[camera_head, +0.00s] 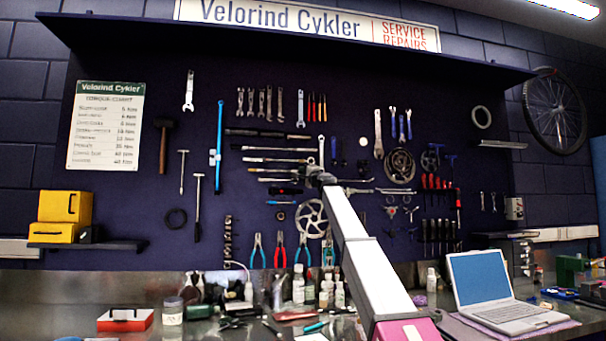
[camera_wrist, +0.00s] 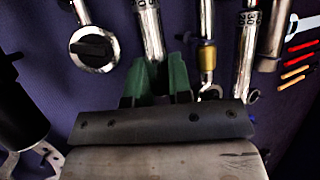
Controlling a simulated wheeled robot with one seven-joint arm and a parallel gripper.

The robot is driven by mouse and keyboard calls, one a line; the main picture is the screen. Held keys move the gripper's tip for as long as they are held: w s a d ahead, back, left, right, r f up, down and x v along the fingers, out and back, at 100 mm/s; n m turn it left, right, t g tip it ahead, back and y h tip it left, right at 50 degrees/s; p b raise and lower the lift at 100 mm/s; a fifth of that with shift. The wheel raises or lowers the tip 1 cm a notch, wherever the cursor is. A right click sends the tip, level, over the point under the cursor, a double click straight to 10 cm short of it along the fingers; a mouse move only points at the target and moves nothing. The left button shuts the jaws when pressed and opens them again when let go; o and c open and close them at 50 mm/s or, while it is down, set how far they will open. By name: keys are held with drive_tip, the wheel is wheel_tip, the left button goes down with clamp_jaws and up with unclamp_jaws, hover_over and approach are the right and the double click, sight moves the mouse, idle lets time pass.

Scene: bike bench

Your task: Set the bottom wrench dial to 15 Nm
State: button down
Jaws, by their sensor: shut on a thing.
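My gripper (camera_wrist: 164,82) has green fingertips and is shut on the lower end of a chrome torque wrench (camera_wrist: 150,32) in the wrist view. Marks show near the top of this wrench, but I cannot read its setting. A wrench with a round head and black knob (camera_wrist: 92,46) hangs to its left, apart from the fingers. In the head view my gripper (camera_head: 318,178) is at the right ends of a stack of horizontal wrenches (camera_head: 277,160) on the wall. My arm and wrist hide part of that area.
A dark cylinder (camera_wrist: 18,105) is at the left.

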drive_tip(key=shift+n+t+y, duration=0.4)
drive_tip(key=shift+n+y, duration=0.2)
drive_tip(key=shift+y, duration=0.1)
drive_tip(key=c, duration=1.3)
unclamp_jaws()
drive_tip(key=v, duration=1.1)
drive_tip(key=shift+w+f, duration=0.1)
